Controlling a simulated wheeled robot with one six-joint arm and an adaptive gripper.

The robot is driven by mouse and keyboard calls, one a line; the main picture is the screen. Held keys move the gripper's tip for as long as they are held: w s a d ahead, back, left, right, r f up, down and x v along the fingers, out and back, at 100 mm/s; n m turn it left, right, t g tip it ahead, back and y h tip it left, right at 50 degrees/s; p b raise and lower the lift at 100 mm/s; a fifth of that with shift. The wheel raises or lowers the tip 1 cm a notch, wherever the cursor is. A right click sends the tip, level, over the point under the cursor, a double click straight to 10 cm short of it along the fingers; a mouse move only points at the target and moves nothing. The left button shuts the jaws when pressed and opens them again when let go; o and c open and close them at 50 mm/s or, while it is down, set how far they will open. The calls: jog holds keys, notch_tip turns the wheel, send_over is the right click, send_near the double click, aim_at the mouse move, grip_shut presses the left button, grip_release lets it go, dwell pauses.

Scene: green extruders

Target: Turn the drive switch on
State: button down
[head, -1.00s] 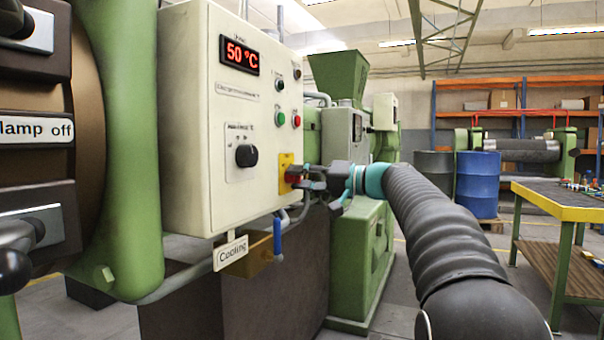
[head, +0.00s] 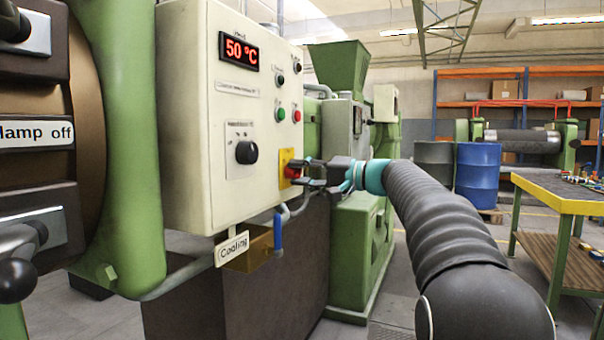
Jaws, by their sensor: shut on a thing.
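The drive switch is a red rotary handle (head: 292,173) on a yellow plate (head: 285,158), low on the right side of the cream control box (head: 190,110). My gripper (head: 304,172) reaches it from the right, with its fingers on either side of the red handle and shut on it. The fingers partly cover the handle, so its exact angle is hard to tell. My arm runs back from there to the lower right.
The box also carries a 50 °C display (head: 239,50), a black knob (head: 246,152) and small green and red buttons. A blue-handled valve (head: 278,235) and a Cooling tag (head: 232,248) hang below. A yellow-edged workbench (head: 560,205) and barrels stand to the right.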

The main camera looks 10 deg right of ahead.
jog(key=c, duration=0.8)
grip_release()
jog(key=v, duration=1.2)
